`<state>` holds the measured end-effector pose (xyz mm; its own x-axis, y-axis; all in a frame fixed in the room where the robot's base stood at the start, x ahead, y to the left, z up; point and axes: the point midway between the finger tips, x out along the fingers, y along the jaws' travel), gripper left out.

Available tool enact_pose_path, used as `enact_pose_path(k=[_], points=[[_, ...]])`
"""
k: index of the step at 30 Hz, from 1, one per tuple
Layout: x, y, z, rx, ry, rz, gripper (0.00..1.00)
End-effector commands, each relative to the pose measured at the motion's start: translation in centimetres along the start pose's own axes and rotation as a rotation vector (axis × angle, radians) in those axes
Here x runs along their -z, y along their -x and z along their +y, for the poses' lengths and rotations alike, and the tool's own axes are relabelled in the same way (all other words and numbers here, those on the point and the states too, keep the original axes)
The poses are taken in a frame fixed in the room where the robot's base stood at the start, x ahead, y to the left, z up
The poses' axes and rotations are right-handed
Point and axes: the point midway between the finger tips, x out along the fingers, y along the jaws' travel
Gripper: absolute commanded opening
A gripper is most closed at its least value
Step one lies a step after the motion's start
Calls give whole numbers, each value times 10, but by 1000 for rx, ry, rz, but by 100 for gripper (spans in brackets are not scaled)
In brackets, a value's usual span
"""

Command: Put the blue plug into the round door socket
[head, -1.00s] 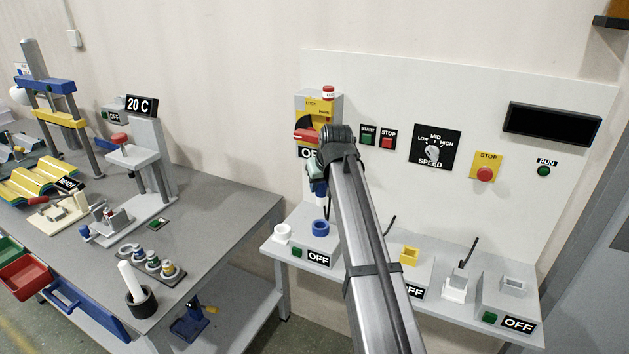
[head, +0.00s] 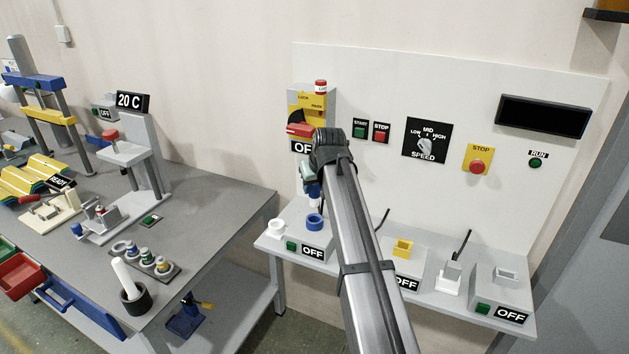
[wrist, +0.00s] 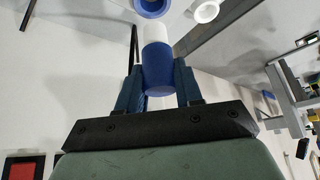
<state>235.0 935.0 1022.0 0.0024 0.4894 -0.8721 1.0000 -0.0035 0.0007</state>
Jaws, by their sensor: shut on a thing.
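The blue plug (wrist: 159,78) is a short cylinder with a white far end, held between the two blue fingers of my gripper (wrist: 159,90) in the wrist view. In the head view my gripper (head: 313,190) hangs pointing down, its fingers partly hidden by my arm. A round blue socket (head: 315,222) stands on a grey box just below it. The blue socket also shows at the top of the wrist view (wrist: 151,6), cut by the edge, just beyond the plug's white end. A visible gap separates plug and socket in the head view.
A white round socket (head: 276,228) stands left of the blue one. An OFF sign (head: 313,252) and green button (head: 291,246) are on the box front. A yellow square socket (head: 403,248) and a white plug (head: 449,279) are to the right. The panel (head: 380,90) rises behind.

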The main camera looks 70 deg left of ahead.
Motion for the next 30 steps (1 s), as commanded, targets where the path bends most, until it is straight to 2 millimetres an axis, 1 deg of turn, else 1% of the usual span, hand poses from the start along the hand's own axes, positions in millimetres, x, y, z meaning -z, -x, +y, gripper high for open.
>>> enact_pose_path(k=[6, 13, 18, 30], points=[[-9, -16, 0, 0, 0, 0, 3], [-16, -28, 0, 0, 0, 0, 3], [-18, -31, 0, 0, 0, 1, 3], [-17, -31, 0, 0, 0, 1, 3]])
